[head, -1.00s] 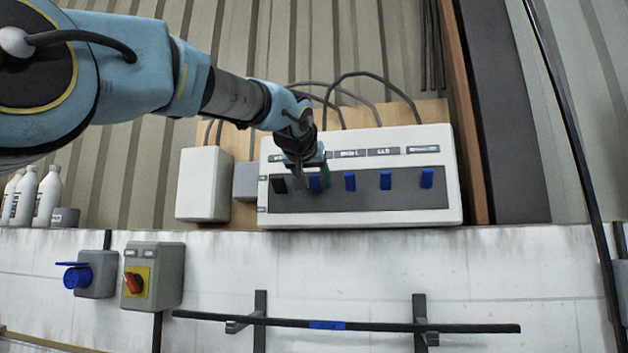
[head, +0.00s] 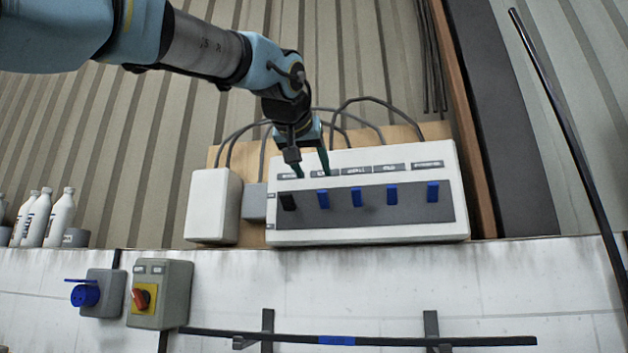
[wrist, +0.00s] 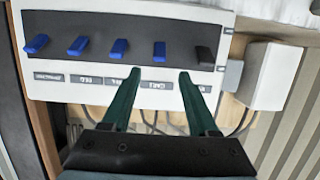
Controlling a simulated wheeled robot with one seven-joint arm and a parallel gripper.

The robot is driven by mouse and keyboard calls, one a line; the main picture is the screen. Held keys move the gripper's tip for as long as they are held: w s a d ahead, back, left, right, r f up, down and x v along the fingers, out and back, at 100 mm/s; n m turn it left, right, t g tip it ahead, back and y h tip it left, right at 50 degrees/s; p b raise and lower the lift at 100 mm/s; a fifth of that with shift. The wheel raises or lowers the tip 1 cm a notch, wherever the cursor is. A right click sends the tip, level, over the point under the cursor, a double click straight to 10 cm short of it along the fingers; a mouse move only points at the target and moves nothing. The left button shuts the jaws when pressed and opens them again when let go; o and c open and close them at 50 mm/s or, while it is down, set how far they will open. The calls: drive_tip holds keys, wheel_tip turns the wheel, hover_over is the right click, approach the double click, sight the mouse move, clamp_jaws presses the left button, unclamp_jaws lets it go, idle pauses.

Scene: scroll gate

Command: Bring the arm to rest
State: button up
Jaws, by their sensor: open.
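My gripper (head: 311,165) is open, with its two green fingers spread and nothing between them. In the head view it is at the upper left of the white switch panel (head: 366,237), near the label strip above the switches. The panel has one black switch (head: 288,202) at the left and several blue switches, such as the one beside it (head: 323,199). In the wrist view the fingertips (wrist: 158,78) point at the panel's label edge, short of the switch row. I cannot tell whether they touch the panel. My arm comes in from the upper left.
A white box (head: 213,207) and a small grey box (head: 254,202) are left of the panel, with cables looping above. White bottles (head: 61,216) stand at far left.

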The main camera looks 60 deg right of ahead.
idle(0.5)
drive_tip(key=w+a+f+n+t+y, duration=0.2)
drive_tip(key=w+f+y, duration=0.1)
drive_tip(key=w+f, duration=0.85)
drive_tip(key=w+a+f+n+y, duration=0.4)
drive_tip(key=w+a+f+y, duration=0.2)
drive_tip(key=w+a+f, duration=1.55)
drive_tip(key=a+f+n+g+y, duration=0.2)
drive_tip(key=a+f+n+y, duration=0.1)
drive_tip(key=a+f, duration=1.4)
drive_tip(key=s+a+f+n+g, duration=0.1)
drive_tip(key=s+a+f, duration=0.2)
drive_tip(key=a, duration=0.3)
drive_tip(key=s+a+f+n+g+y, duration=0.1)
drive_tip(key=s+a+f, duration=0.3)
drive_tip(key=s+a, duration=0.1)
drive_tip(key=s+a+f+n+g, duration=0.1)
drive_tip(key=s+a+f+n, duration=0.1)
drive_tip(key=a, duration=0.6)
drive_tip(key=shift+s+f+y, duration=0.4)
drive_tip(key=shift+s+f, duration=0.35)
drive_tip(key=shift+s, duration=0.4)
